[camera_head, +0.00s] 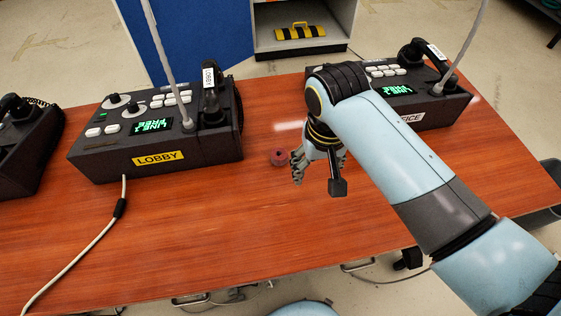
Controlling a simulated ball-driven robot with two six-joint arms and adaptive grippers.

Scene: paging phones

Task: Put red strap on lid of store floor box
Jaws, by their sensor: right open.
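A small dark-red ring-shaped roll (279,157), which looks like the red strap, lies on the wooden table between two paging phone boxes. My right gripper (318,175) is open and points down just right of the roll, with nothing seen between its fingers. Its left finger is close to the roll; I cannot tell whether they touch. No label reading store floor is in view. A third dark box (25,150) is cut off at the left edge, and its label does not show. My left gripper is not in view.
The box labelled LOBBY (158,158) stands left of centre, with a handset and a thin upright stalk. A box whose label ends in FICE (440,112) is partly behind my right arm. A white cable (85,250) crosses the table. The front middle is clear.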

